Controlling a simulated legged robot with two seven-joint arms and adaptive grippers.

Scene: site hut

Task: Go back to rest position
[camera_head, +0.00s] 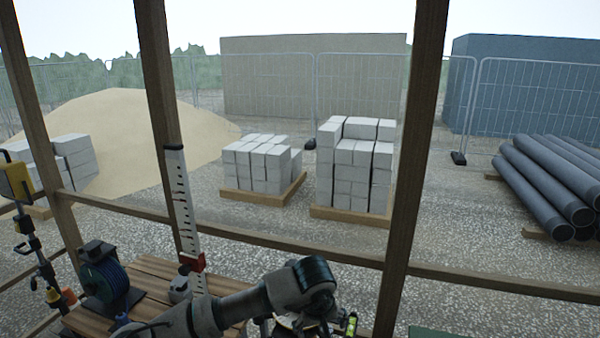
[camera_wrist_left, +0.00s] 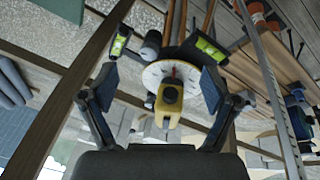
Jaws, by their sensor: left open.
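My left gripper (camera_head: 302,326) is partly cut off by the bottom edge there. In the left wrist view my left gripper (camera_wrist_left: 158,88) is open, with its two pads spread apart. A yellow device (camera_wrist_left: 168,107) with a round white dial (camera_wrist_left: 160,72) shows between the pads; I cannot tell whether they touch it. My right gripper is not in view.
A measuring staff (camera_head: 180,200) and a blue reel (camera_head: 105,278) stand at the bench. Wooden posts (camera_head: 412,150) and a rail (camera_head: 300,247) frame the opening in front. Block pallets (camera_head: 350,215), a sand heap (camera_head: 120,130) and pipes (camera_head: 545,180) lie outside.

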